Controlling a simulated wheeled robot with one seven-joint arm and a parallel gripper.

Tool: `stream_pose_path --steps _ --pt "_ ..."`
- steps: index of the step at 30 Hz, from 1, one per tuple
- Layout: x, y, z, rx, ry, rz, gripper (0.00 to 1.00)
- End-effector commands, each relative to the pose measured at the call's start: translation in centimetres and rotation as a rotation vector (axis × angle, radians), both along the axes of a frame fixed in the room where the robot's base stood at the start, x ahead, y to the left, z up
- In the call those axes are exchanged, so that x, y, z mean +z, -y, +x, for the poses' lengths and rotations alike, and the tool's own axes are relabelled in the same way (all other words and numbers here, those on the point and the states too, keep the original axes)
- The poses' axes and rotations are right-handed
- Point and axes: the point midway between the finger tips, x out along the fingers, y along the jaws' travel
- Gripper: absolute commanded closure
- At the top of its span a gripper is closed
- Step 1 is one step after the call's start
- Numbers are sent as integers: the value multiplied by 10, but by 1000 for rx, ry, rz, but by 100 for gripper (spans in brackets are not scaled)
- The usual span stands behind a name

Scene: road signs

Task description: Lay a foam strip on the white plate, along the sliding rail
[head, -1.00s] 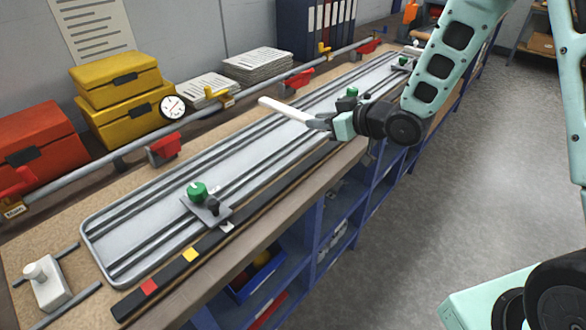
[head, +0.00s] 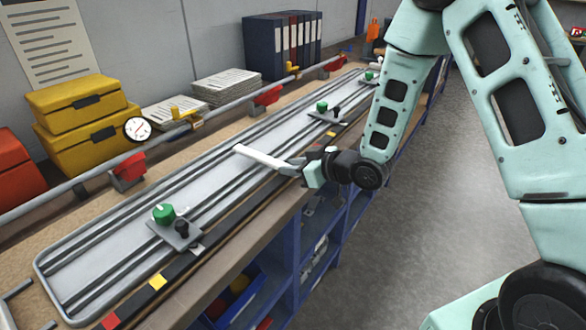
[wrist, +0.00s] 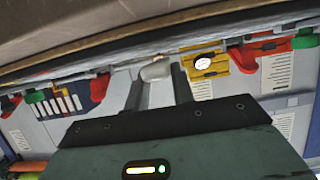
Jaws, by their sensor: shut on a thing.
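My gripper (head: 296,165) is shut on a white foam strip (head: 258,156), which sticks out to the left from the jaws. The strip is over the white plate (head: 110,244); I cannot tell whether it touches it. It points across the plate, not along the dark rails. In the wrist view, the pale strip (wrist: 156,72) shows end-on between the fingers (wrist: 158,88). Clamps with green knobs sit on the plate's rails: a near one (head: 174,232), a middle one (head: 325,112) and a far one (head: 369,77).
A dark bar with red and yellow marks (head: 158,282) runs along the bench's front edge. A pipe (head: 70,205) with red brackets runs behind the plate. Yellow boxes (head: 80,118), a gauge (head: 137,129), paper stacks (head: 226,86) and binders (head: 282,47) stand at the back.

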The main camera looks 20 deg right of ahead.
Motion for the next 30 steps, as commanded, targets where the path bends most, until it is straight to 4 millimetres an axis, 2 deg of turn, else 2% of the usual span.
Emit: stream_pose_path --steps 3,10,23,24,26,30 --pt "-7 0 0 -1 -1 0 97" --pt "-7 0 0 -1 0 0 97" --pt "-20 0 0 -1 0 0 97" --pt "-19 0 0 -1 0 0 70" --pt "-19 0 0 -1 0 0 54" --pt "-19 0 0 -1 0 0 54"
